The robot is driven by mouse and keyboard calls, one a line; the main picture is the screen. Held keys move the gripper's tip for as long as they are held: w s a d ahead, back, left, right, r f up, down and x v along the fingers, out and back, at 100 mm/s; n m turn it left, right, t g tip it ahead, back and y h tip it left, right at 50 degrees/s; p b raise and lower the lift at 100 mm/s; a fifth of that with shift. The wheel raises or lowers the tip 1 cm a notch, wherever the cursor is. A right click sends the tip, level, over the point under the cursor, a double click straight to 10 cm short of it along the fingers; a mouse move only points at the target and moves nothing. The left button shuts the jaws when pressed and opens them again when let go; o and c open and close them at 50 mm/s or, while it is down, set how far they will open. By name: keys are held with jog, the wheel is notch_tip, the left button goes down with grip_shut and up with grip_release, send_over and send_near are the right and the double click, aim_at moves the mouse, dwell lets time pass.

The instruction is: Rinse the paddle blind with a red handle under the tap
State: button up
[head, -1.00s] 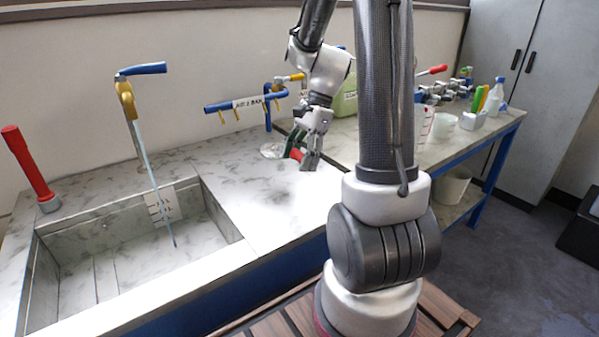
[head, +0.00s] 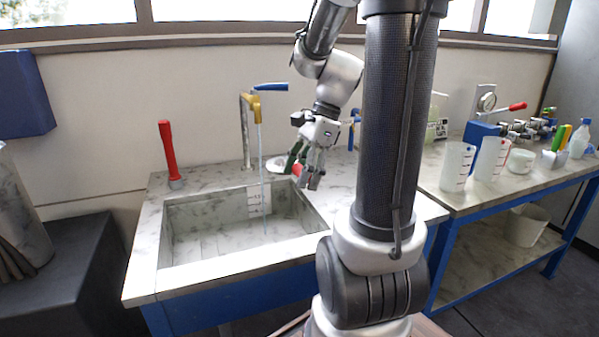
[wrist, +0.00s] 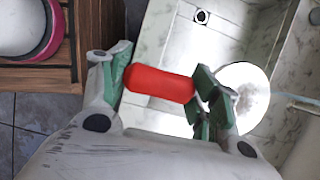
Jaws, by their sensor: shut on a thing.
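My gripper (head: 314,182) is shut on the red handle (wrist: 160,84) of the paddle blind. Its pale round plate (wrist: 243,96) sticks out past the right finger in the wrist view. In the head view the plate (head: 279,164) is partly hidden by the fingers, over the right back part of the sink. The tap (head: 252,104) has a blue lever and runs a thin stream of water (head: 262,165) into the sink. The plate is just right of the stream; I cannot tell whether they touch.
The marble sink (head: 152,255) is open below the plate. An upright red-handled thing (head: 168,150) stands at its back left corner. A side bench (head: 450,197) at the right carries measuring beakers (head: 457,165), a spray bottle (head: 581,138) and valves. A dark block (head: 75,265) stands left.

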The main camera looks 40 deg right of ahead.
aim_at(277, 161)
jog(key=shift+a, duration=0.65)
jog(key=shift+w+d+f, duration=0.25)
jog(key=shift+w+f, duration=0.2)
jog(key=shift+w, duration=1.85)
jog(key=shift+w+d+f, duration=0.2)
jog(key=shift+w+f, duration=0.3)
jog(key=shift+w, duration=1.85)
jog(key=shift+w+d+f, duration=0.25)
jog(key=shift+w+f, duration=0.2)
jog(key=shift+w, duration=1.85)
jog(key=shift+d, duration=0.1)
jog(key=shift+d, duration=0.55)
jog(key=shift+a, duration=0.15)
jog(key=shift+a, duration=0.5)
jog(key=shift+d, duration=0.1)
jog(key=shift+d, duration=0.55)
